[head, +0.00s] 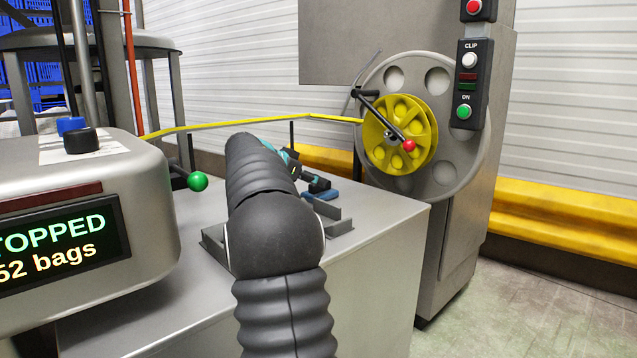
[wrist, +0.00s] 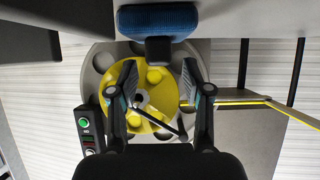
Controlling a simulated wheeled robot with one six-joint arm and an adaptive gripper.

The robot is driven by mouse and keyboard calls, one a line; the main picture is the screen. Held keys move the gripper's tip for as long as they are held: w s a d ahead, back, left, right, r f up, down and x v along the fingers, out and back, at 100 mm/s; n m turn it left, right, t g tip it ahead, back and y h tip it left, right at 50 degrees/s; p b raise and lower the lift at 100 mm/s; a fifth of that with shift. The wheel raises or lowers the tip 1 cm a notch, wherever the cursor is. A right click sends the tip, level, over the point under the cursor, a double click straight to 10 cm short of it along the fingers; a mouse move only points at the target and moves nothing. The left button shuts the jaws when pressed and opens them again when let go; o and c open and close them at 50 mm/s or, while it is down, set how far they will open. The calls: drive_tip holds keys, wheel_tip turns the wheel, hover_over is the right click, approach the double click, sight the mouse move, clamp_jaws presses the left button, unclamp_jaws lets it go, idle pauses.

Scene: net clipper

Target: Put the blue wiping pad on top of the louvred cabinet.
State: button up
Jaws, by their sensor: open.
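The blue wiping pad (wrist: 158,18) shows at the top of the wrist view, with a dark block-shaped grip (wrist: 158,50) on it. In the head view a small part of the pad (head: 326,195) shows on the grey worktop, just beyond my arm; the rest is hidden. My gripper (wrist: 160,82) is open and empty, its two fingers spread to either side of the grip's line, with the grip appearing just past the fingertips. In the head view my gripper (head: 312,182) is partly hidden by my arm. I cannot make out a louvred cabinet in either view.
A yellow reel (head: 402,135) with a red-knobbed crank stands behind the worktop (head: 370,222). A yellow strand (head: 245,120) runs to it. A low grey bracket (head: 338,222) sits beside my arm. A machine with a display (head: 60,245) and green-knobbed lever (head: 197,181) stands left.

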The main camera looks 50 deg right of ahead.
drive_tip(key=shift+v, duration=2.25)
